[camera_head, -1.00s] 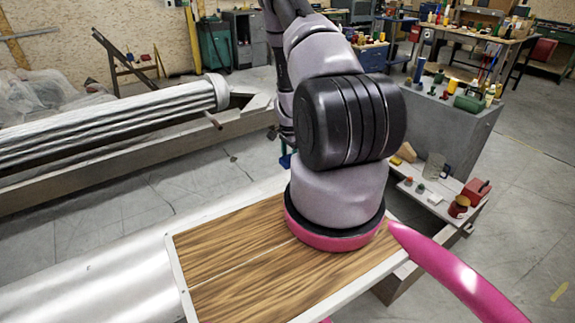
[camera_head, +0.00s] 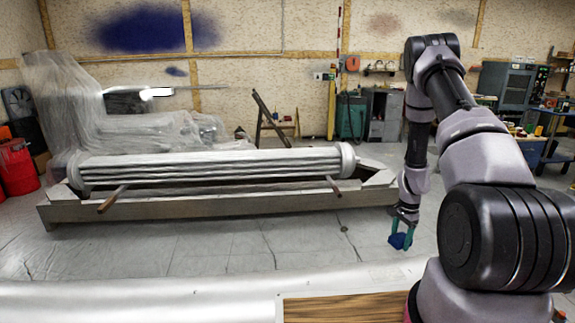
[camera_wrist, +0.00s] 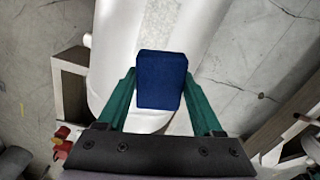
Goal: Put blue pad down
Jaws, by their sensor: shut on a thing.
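The blue pad (camera_head: 397,241) is a small dark blue block with a fabric-like surface. In the head view it hangs at the end of my arm, right of centre, with grey floor behind it. In the wrist view the pad (camera_wrist: 161,88) sits between the green fingers of my gripper (camera_wrist: 160,80). My gripper is shut on it from both sides; it also shows in the head view (camera_head: 403,236). The pad looks clear of any surface, but its height is hard to tell. Its underside is hidden.
A long bundle of grey tubes (camera_head: 215,165) lies on a low beam frame (camera_head: 230,208) across the middle. A plastic-wrapped pile (camera_head: 150,130) stands behind it. Cabinets (camera_head: 385,115) stand at the back wall. Floor (camera_head: 300,240) before the frame is clear.

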